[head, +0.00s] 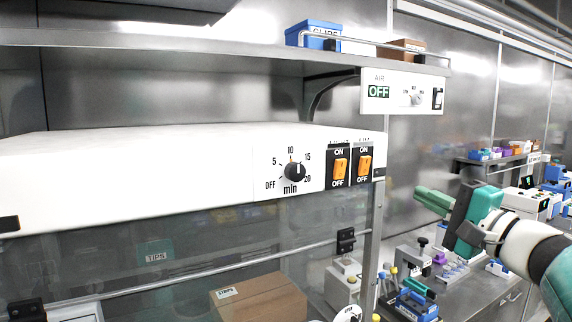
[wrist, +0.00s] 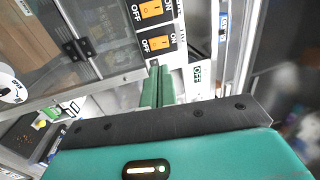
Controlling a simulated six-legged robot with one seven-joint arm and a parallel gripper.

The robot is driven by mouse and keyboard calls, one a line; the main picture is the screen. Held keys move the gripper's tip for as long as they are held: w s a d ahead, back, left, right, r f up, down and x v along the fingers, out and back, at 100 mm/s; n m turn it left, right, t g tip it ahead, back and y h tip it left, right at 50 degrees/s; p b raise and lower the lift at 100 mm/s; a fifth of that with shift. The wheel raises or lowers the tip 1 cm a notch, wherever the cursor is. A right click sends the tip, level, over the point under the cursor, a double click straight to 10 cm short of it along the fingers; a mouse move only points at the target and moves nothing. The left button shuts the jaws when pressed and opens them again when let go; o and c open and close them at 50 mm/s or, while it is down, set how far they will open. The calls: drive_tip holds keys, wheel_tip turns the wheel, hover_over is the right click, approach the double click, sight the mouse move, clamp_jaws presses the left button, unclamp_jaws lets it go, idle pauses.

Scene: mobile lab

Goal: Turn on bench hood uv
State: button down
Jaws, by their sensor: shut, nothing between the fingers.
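The bench hood's white control panel (head: 225,170) is at left centre in the head view. It has a black minute dial (head: 294,170) and two orange rocker switches, a left one (head: 340,168) and a right one (head: 364,166), marked ON above and OFF below. Their labels are too small to read surely. In the wrist view the panel appears turned sideways, with one switch (wrist: 152,9) at the top and the other (wrist: 158,43) just beyond my fingertips. My gripper (head: 423,194) is shut and empty, right of the panel and apart from it. Its green fingers also show in the wrist view (wrist: 155,72).
An AIR panel (head: 402,92) hangs under the steel shelf (head: 200,38), right of the hood. Below are a glass sash, a cardboard box (head: 258,299) and a steel post (head: 373,240). The right bench (head: 480,290) holds racks and instruments.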

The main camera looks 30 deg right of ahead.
sight(367, 160)
drive_tip(key=shift+s+d+r, duration=0.2)
drive_tip(key=shift+d+r, duration=0.1)
drive_tip(key=w+r, duration=0.1)
drive_tip(key=w, duration=0.8)
drive_tip(key=w+r, duration=0.1)
drive_tip(key=w, duration=0.3)
drive_tip(key=shift+w+a+r, duration=0.3)
drive_tip(key=shift+w, duration=0.05)
drive_tip(key=shift+w, duration=0.1)
